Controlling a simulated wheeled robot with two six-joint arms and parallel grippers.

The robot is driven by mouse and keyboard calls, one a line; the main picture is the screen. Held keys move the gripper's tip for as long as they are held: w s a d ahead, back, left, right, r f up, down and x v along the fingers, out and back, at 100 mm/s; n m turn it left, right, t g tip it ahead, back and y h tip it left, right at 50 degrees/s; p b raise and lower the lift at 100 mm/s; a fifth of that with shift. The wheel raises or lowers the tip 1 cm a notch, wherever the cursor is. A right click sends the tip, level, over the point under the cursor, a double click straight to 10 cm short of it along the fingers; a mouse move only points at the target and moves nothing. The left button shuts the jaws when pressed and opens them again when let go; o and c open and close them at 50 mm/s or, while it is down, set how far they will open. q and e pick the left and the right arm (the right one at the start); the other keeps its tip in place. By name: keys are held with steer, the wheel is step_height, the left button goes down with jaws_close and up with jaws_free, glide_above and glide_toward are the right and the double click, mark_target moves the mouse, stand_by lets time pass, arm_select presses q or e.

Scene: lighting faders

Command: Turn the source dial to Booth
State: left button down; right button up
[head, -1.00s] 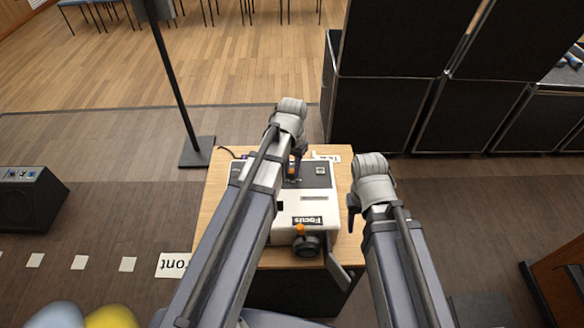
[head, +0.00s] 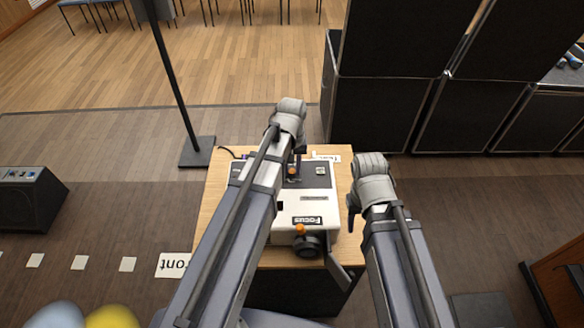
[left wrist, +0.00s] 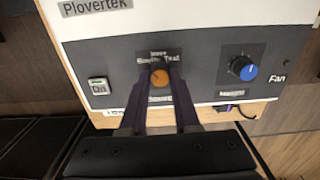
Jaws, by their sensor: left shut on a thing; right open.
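The source dial is an orange knob (left wrist: 159,78) on the dark panel strip of a white projector-like box (head: 315,205). In the left wrist view a "Source" label sits below it, partly covered, and small words above it include what looks like "Booth" and "Test". My left gripper (left wrist: 160,88) is shut on the dial, one dark finger on each side; it also shows over the box in the head view (head: 293,172). Where the dial points is too small to tell. My right gripper (head: 353,212) is open and empty at the box's right side.
A blue-capped knob (left wrist: 243,68) and a small switch (left wrist: 98,87) flank the dial. A lens with an orange knob (head: 299,230) is at the box's near end. The box stands on a wooden-topped table (head: 222,180). Dark cases (head: 385,110) stand behind right; a stand base (head: 197,152) behind left.

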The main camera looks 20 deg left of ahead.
mark_target(292, 171)
stand_by(0.3)
arm_select(q)
steer(key=c, duration=0.6)
jaws_free()
steer(key=shift+c, duration=0.2)
steer(key=shift+r, duration=0.15)
step_height(292, 171, up, 8)
steer(key=p, duration=0.8)
steer(key=shift+f, duration=0.2)
steer(key=shift+f, duration=0.1)
steer(key=s+d+f+m+b, duration=0.1)
steer(key=s+d+m, duration=0.1)
steer(key=s+d, duration=0.1)
steer(key=s+d+f+m+b, duration=0.1)
steer(key=s+d+m+b, duration=0.1)
steer(key=s, duration=0.4)
steer(key=s+d+f+m+y+b, duration=0.1)
steer(key=s+d+f+m, duration=0.1)
steer(key=s+d, duration=0.2)
steer(key=shift+s+d+m, duration=0.3)
steer(key=shift+d+m, duration=0.1)
steer(key=shift+d, duration=0.1)
steer(key=shift+s+d, duration=0.15)
steer(key=shift+d, duration=0.05)
